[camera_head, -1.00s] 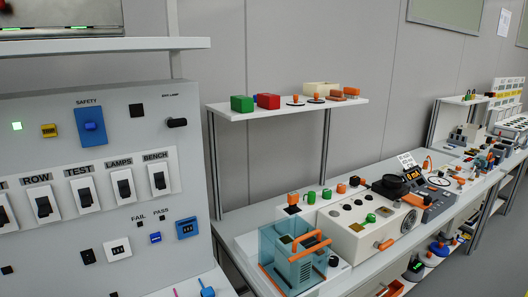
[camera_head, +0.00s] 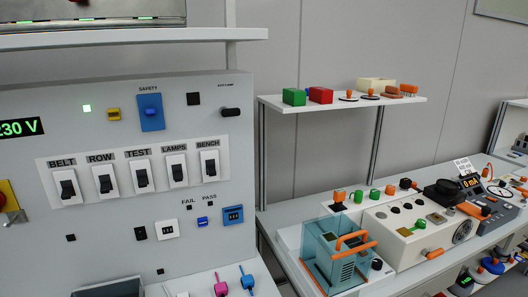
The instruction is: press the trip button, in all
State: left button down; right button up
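A grey panel (camera_head: 70,140) fills the left of the head view. It carries a small yellow button (camera_head: 113,113), a blue SAFETY unit (camera_head: 151,112), a lit green lamp (camera_head: 87,108) and a green 230 V display (camera_head: 18,128). Below is a row of black-levered switches labelled BELT (camera_head: 67,187), ROW (camera_head: 104,182), TEST (camera_head: 142,176), LAMPS (camera_head: 177,172) and BENCH (camera_head: 210,166). No label reading "trip" is legible, so I cannot tell which control is the trip button. Neither gripper is in view.
Pink (camera_head: 220,287) and blue (camera_head: 247,279) parts lie on the ledge below the panel. A shelf (camera_head: 300,111) and a bench with a clear blue box (camera_head: 330,254) and instruments stand at right.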

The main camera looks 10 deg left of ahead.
aim_at(114, 114)
jog(key=u, duration=1.25)
